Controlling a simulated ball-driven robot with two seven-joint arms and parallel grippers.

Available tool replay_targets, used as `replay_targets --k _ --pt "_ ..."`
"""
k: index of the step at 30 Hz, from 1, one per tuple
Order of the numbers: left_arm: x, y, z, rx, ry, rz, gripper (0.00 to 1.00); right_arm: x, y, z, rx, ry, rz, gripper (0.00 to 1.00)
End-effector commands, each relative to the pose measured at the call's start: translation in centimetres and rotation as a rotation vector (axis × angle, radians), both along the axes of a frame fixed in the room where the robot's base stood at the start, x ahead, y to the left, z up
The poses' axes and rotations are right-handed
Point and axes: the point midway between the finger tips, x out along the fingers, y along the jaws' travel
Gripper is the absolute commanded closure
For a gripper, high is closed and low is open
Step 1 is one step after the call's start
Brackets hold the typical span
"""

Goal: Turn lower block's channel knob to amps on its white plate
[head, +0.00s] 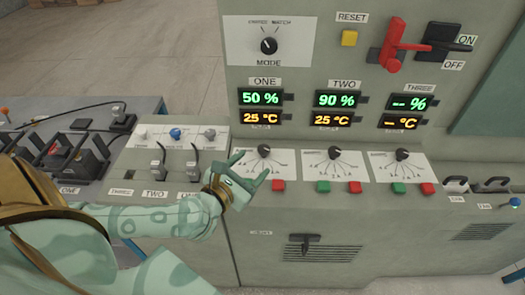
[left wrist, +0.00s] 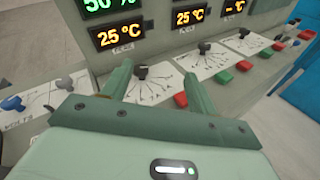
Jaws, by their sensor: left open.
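A black knob (head: 264,149) with a pointer sits at the top of a white plate (head: 287,164) with fanned dial lines, below the display labelled ONE. Two similar black knobs (head: 334,152) (head: 402,154) sit on white plates to its right. My left gripper (head: 253,167) is open and empty just in front of the first knob. In the left wrist view, this knob (left wrist: 141,72) shows beyond and between the fingers (left wrist: 158,84), with no clear contact. The plate lettering is too small to read. My right gripper is not in view.
A MODE knob (head: 269,45), a yellow RESET button (head: 349,38) and a red lever (head: 395,47) are higher on the panel. Red and green buttons (head: 323,187) line the plates' front edge. Levers (head: 192,160) and small knobs (head: 175,134) stand to the left.

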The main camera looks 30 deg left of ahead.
Motion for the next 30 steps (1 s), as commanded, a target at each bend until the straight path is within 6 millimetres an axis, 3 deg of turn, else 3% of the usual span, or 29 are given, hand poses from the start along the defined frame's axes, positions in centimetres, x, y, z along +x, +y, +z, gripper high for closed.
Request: replay_targets --k 3,8,24,30 --pt "-1.0 2.1 -1.8 -0.196 0.131 0.142 0.41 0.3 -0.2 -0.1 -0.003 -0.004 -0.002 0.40" --pt "-0.8 3.1 -3.1 -0.272 0.186 0.212 0.41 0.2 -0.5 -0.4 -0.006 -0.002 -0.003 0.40" --pt "10.5 4.8 -8.1 -0.268 0.185 0.211 0.41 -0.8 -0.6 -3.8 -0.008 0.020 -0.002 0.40" --pt "12.8 5.2 -8.9 -0.268 0.186 0.211 0.41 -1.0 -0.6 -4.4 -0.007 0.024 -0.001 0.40"
